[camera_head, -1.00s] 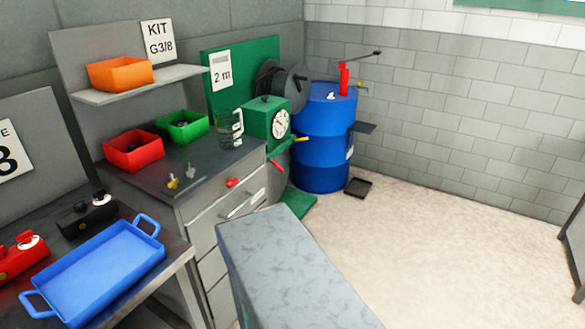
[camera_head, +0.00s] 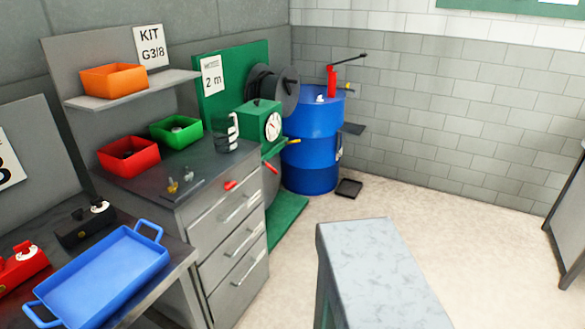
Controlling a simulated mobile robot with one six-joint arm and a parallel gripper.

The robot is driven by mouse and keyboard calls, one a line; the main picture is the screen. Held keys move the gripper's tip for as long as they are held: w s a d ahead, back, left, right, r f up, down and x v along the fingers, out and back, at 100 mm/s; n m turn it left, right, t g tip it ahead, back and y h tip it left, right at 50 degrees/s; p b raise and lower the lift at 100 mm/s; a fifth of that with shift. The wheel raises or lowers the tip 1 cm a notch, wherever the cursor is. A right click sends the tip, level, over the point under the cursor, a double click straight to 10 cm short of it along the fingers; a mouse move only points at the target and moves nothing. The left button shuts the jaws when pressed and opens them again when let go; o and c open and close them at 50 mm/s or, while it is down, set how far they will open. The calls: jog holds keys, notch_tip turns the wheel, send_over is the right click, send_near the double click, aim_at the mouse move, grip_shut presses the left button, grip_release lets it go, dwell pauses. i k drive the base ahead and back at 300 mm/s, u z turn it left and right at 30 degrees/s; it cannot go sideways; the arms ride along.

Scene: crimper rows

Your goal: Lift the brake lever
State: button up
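A green machine with a round white dial (camera_head: 262,124) stands at the right end of the grey drawer cabinet, beside a dark reel (camera_head: 273,88). A short yellow-tipped lever (camera_head: 293,141) sticks out to the right below the dial. A red-tipped handle (camera_head: 271,167) points down and right a little lower. I cannot tell which of these is the brake lever. My gripper is not in view.
A blue drum (camera_head: 313,135) with a red hand pump (camera_head: 332,80) stands behind the machine. The drawer cabinet (camera_head: 226,222) holds a red bin (camera_head: 129,157) and a green bin (camera_head: 177,132). A blue tray (camera_head: 105,277) lies at left. The pale floor (camera_head: 440,220) is open at right.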

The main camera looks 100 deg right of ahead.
aim_at(264, 162)
jog(key=u, duration=0.7)
jog(key=k, duration=0.15)
jog(key=z, duration=2.3)
jog(key=k, duration=0.2)
jog(key=z, duration=1.5)
jog(key=k, duration=0.65)
jog(key=u, duration=0.25)
jog(key=i, duration=0.75)
jog(key=u, duration=0.15)
